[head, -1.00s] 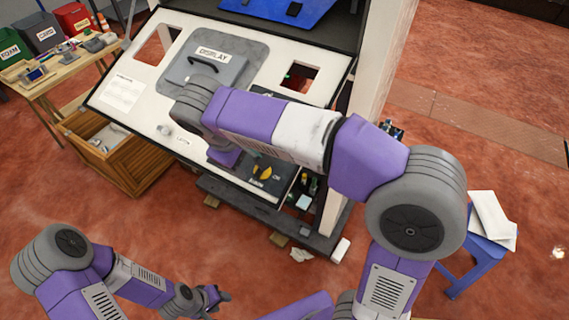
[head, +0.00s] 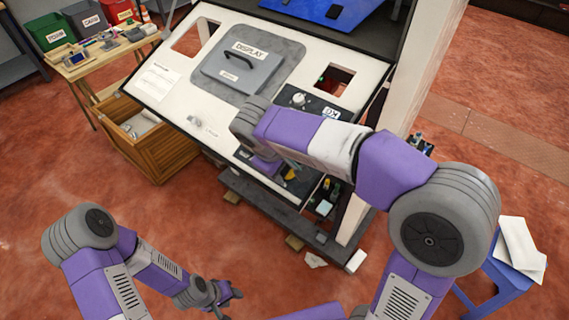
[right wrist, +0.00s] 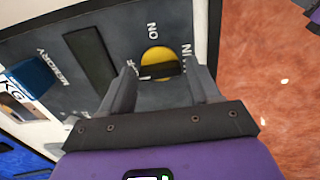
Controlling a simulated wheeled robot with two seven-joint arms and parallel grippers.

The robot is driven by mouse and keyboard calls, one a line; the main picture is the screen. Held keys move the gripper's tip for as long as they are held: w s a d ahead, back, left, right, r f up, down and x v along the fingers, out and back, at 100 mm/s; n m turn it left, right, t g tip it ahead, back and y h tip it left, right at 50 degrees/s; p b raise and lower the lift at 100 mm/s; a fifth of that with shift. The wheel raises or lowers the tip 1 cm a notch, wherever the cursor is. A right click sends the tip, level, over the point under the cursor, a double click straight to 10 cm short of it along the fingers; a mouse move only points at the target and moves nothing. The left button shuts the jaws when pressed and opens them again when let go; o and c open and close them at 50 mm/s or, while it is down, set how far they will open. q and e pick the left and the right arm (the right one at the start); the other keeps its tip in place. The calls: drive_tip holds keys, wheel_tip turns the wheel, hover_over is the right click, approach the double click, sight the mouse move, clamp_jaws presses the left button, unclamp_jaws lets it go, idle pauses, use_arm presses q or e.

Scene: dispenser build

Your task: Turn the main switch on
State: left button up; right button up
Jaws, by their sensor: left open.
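The main switch is a round yellow knob with a dark bar across it, on a dark plate. It shows in the right wrist view (right wrist: 158,62) and partly in the head view (head: 290,174). An ON label, seen upside down, is beside it; another label is partly covered by a finger. My right gripper (right wrist: 163,70) is open, with its fingertips on either side of the knob in the picture; I cannot tell whether they touch it. In the head view my arm hides most of that gripper. My left gripper (head: 222,296) is open and empty, low in front of the panel.
The sloped white panel (head: 157,82) carries a grey DISPLAY cover (head: 245,72) and a square opening (head: 335,82). A wooden crate (head: 150,150) and a workbench (head: 105,62) stand left. A blue stool (head: 495,285) stands right. Red floor is free in front.

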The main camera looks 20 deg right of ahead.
drive_tip(key=c, duration=0.7)
drive_tip(key=shift+m, duration=0.3)
drive_tip(key=m+b, duration=0.1)
drive_tip(key=m, duration=0.2)
drive_tip(key=shift+m, duration=0.3)
drive_tip(key=m+b, duration=0.1)
drive_tip(key=m, duration=0.3)
drive_tip(key=shift+b, duration=0.4)
drive_tip(key=m+b, duration=0.1)
drive_tip(key=m, duration=0.4)
drive_tip(key=shift+b, duration=0.35)
drive_tip(key=m+b, duration=0.1)
drive_tip(key=m, duration=0.3)
drive_tip(key=shift+m, duration=0.3)
drive_tip(key=shift+b, duration=0.3)
